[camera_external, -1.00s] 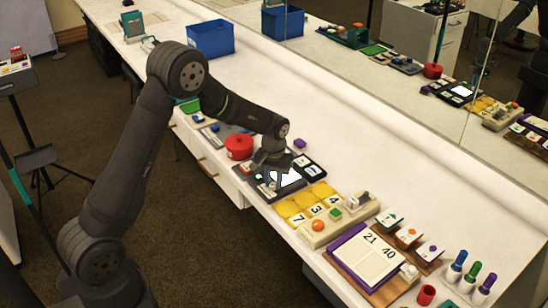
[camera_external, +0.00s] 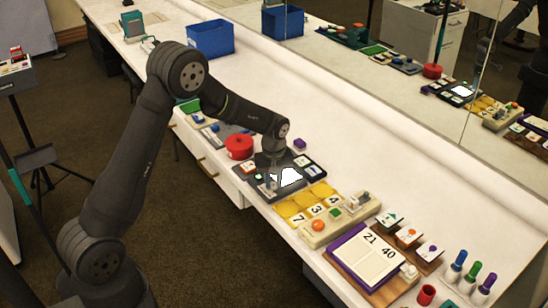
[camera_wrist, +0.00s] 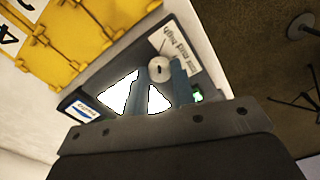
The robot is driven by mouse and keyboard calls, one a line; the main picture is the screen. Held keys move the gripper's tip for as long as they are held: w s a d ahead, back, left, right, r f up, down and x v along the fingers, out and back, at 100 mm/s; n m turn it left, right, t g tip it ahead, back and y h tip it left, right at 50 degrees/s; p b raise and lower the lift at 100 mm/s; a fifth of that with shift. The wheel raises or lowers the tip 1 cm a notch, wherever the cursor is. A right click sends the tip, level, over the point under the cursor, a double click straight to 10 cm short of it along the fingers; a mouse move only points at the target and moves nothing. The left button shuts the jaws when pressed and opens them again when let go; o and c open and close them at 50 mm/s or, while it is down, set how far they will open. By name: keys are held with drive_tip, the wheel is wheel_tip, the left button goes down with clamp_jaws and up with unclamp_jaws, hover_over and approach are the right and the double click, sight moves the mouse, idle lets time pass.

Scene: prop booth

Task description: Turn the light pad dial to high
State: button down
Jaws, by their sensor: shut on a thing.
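The light pad is a dark grey board (camera_external: 307,188) with a glowing white panel (camera_external: 290,178). My gripper (camera_external: 270,172) points down at the panel's left side. In the wrist view, the pale round dial (camera_wrist: 160,69) sits between the fingertips of my gripper (camera_wrist: 163,76), which is shut on it. A white label (camera_wrist: 178,45) beside the dial reads "mid" and "high", its start partly hidden. A dark mark shows on the dial's top, but I cannot tell which setting it points at. A green light (camera_wrist: 197,96) glows near the right finger.
Yellow number tiles (camera_external: 298,208) lie close to the pad's near side. A red round pot (camera_external: 239,147) stands to its left. A beige board (camera_external: 340,222) with buttons lies beyond the tiles. The white table behind the pad is mostly clear.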

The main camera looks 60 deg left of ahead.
sight(274, 184)
idle(0.4)
drive_tip(key=c, duration=1.2)
unclamp_jaws()
wheel_tip(274, 184, up, 18)
drive_tip(key=shift+f, duration=0.25)
drive_tip(key=shift+w, duration=0.1)
wheel_tip(274, 184, down, 18)
drive_tip(key=shift+r, duration=0.25)
drive_tip(key=shift+r, duration=0.1)
